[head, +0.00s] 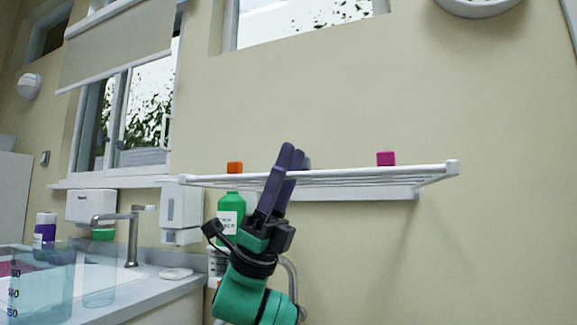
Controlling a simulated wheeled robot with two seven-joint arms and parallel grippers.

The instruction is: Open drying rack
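The white drying rack (370,178) is mounted on the beige wall and stands out from it roughly level, with its slats seen from below. My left gripper (291,152) comes up from below, its purple fingers crossing in front of the rack's front rail left of its middle. The two fingers look close together. Whether they touch the rail or have it between them is not clear. A small grey thing just right of the fingertips is mostly hidden. My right gripper is out of view.
A white dispenser (182,210) hangs at the rack's left end. The wall below right is clear.

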